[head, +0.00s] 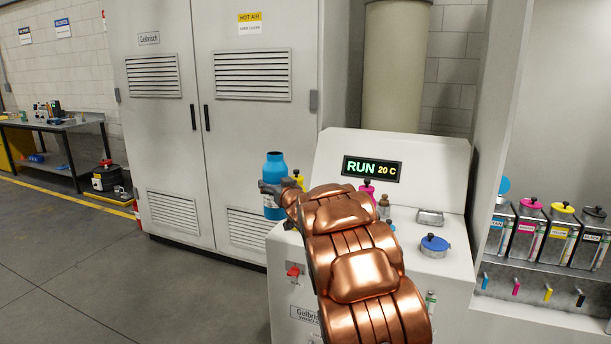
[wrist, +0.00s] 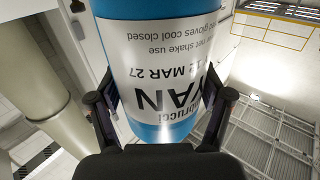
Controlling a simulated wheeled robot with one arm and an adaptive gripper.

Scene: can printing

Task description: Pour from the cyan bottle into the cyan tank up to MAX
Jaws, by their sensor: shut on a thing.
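The cyan bottle (head: 274,168) is upright in the head view, left of the console, with its neck at the top and no cap visible on it. My gripper (head: 272,188) is shut around its body. In the wrist view the bottle (wrist: 160,60) fills the middle, its white label reading upside down, with a finger of my gripper (wrist: 160,115) on each side. The cyan tank (head: 497,232) stands at the left end of the tank row on the right-hand shelf. A cyan disc, seemingly its lid, stands raised above it. Its MAX mark and liquid level cannot be made out.
Magenta (head: 528,236), yellow (head: 558,238) and black (head: 592,242) tanks stand beside the cyan one, lids on. The console (head: 330,150) holds small bottles, a metal tray (head: 430,217) and a blue-lidded pot (head: 434,245). Tall cabinets (head: 225,130) stand behind; open floor lies left.

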